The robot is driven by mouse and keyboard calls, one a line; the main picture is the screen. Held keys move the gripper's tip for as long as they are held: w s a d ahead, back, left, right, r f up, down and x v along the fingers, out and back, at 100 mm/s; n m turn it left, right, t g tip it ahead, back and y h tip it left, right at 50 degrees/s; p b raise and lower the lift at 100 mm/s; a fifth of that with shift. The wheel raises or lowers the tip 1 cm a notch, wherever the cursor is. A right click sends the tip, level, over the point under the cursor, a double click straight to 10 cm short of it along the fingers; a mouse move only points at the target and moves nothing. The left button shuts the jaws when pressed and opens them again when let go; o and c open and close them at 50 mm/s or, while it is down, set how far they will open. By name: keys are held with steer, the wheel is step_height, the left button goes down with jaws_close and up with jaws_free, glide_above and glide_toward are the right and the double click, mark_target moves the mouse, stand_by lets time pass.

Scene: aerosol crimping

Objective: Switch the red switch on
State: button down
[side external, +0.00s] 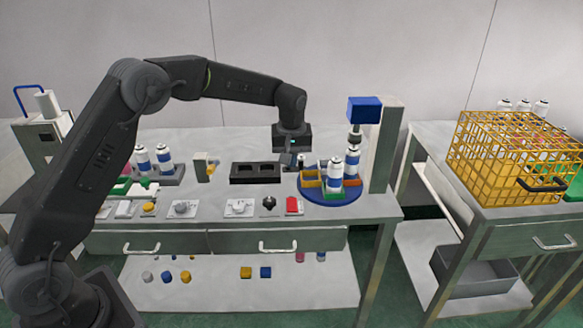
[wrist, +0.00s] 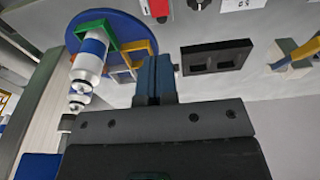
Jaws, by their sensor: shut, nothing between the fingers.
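The red switch (side external: 293,206) sits on the front part of the table, just left of the blue round turntable. In the wrist view the red switch (wrist: 159,8) shows at the top edge, partly cut off, so its on or off position cannot be told. My gripper (side external: 289,161) is above the table, behind the switch and apart from it, between the black two-hole block and the turntable. In the wrist view my gripper (wrist: 155,72) has its dark blue fingers together with nothing between them.
The blue turntable (side external: 331,197) carries blue-and-white cans and coloured holders under a blue-headed press (side external: 364,110). The black two-hole block (side external: 255,173) stands left of my gripper. A black knob (side external: 269,203) and a white switch plate (side external: 239,207) lie left of the red switch.

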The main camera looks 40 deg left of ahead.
mark_target(292, 200)
steer(key=shift+s+d+t+y, duration=0.15)
steer(key=shift+d+t+y, duration=0.15)
steer(key=shift+d, duration=0.1)
steer(key=f, duration=0.4)
steer(key=w+a+f, duration=0.1)
steer(key=f, duration=0.4)
steer(key=w+a+f, duration=0.1)
steer(key=f, duration=0.3)
steer(key=shift+f, duration=0.35)
